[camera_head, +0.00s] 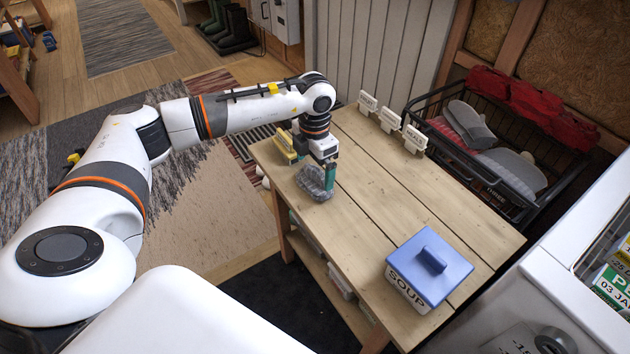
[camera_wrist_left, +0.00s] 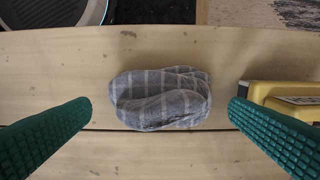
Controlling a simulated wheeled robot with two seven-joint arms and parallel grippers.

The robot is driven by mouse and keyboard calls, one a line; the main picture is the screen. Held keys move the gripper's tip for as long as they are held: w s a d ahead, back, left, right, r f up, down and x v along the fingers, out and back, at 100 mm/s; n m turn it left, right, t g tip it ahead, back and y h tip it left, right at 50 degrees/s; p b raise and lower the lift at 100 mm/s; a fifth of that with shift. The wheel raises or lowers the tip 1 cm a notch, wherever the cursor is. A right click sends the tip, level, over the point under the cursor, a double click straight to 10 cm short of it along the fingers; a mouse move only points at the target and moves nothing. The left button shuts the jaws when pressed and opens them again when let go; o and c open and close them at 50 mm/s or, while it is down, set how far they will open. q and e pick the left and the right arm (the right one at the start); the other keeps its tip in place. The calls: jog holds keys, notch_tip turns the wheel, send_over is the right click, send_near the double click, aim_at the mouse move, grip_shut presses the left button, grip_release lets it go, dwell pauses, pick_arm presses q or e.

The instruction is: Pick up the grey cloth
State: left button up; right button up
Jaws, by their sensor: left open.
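The grey cloth (camera_head: 312,184) lies bunched up on the wooden table near its left edge. In the left wrist view the cloth (camera_wrist_left: 160,98) is grey with pale stripes and sits midway between the two green fingers. My left gripper (camera_head: 318,178) points down at the cloth from above. In the left wrist view the left gripper (camera_wrist_left: 160,112) is open, with a clear gap on each side of the cloth. The fingers partly hide the cloth in the head view. My right gripper is not in view.
A yellow object (camera_head: 285,147) lies beside the gripper, close to one finger in the wrist view (camera_wrist_left: 285,98). A blue-lidded SOUP box (camera_head: 428,270) stands at the table's near end. A black wire basket (camera_head: 480,185) stands behind. The table's middle (camera_head: 385,195) is clear.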

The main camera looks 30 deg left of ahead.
aim_at(315, 169)
pick_arm(q)
notch_tip(315, 169, down, 4)
jog(key=shift+w+f, duration=0.15)
jog(key=shift+f, duration=0.05)
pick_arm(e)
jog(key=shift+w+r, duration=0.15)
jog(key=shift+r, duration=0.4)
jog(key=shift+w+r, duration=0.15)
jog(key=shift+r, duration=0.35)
pick_arm(q)
jog(key=shift+c, duration=0.6)
jog(key=c, duration=0.6)
jog(key=shift+o, duration=0.2)
jog(key=shift+r, duration=0.15)
jog(key=shift+r, duration=0.35)
notch_tip(315, 169, up, 9)
jog(key=shift+r+p, duration=0.1)
jog(key=shift+p, duration=0.3)
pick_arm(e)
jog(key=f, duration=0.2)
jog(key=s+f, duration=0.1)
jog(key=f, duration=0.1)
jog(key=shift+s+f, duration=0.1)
